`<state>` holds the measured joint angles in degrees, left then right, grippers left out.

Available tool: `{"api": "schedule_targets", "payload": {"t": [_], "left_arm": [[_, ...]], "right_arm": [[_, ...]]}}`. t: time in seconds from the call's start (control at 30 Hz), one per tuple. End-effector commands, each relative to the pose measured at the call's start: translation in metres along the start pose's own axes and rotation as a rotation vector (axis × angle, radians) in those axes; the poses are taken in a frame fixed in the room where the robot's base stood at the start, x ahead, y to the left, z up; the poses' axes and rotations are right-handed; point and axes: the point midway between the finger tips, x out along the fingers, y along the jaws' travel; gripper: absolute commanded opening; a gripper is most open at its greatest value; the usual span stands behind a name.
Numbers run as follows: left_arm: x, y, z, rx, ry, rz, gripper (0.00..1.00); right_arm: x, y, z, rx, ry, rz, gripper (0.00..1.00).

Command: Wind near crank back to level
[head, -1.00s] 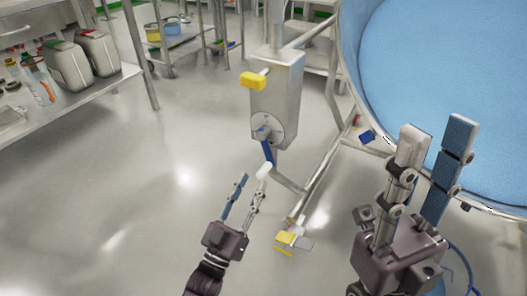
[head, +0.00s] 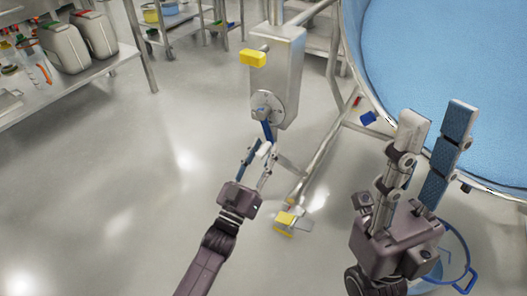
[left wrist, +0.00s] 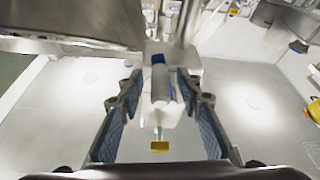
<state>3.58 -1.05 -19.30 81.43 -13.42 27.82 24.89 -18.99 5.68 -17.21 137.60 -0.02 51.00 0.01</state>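The near crank has a blue arm (head: 267,131) that hangs down, tilted slightly right, from a round hub on the steel gearbox (head: 290,75). Its pale grip (head: 265,149) is at the lower end and also shows in the left wrist view (left wrist: 160,88). My left gripper (head: 261,158) is open at the grip. In the left wrist view, its blue-padded fingers stand on either side of the grip, with gaps visible. My right gripper (head: 437,122) is open and empty, its fingers pointing up in front of the vessel.
A large steel vessel with a blue interior (head: 440,60) fills the right side. A yellow knob (head: 253,58) sticks out from the gearbox. A yellow pedal (head: 285,219) is by the frame's foot. A shelf with canisters (head: 65,45) stands left; open floor lies between.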

Motion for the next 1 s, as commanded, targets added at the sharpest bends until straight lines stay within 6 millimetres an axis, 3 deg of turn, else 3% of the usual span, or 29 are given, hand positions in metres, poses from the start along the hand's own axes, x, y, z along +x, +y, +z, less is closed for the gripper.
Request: {"api": "schedule_targets", "payload": {"t": [0.07, 0.4, 1.0], "left_arm": [[-0.0001, 0.0001, -0.0001, 0.000, 0.000, 0.000, 0.33], [-0.0003, 0.0000, -0.0002, 0.000, 0.000, 0.000, 0.00], [-0.0031, -0.0053, -0.0033, -0.020, -0.001, -0.008, 0.00]], "right_arm": [[0.0002, -0.0001, -0.0001, 0.000, 0.000, 0.000, 0.33], [0.0004, 0.0000, -0.0001, 0.000, 0.000, 0.000, 0.33], [0.0030, 0.0002, -0.0024, 0.001, 0.000, 0.003, 0.33]]}}
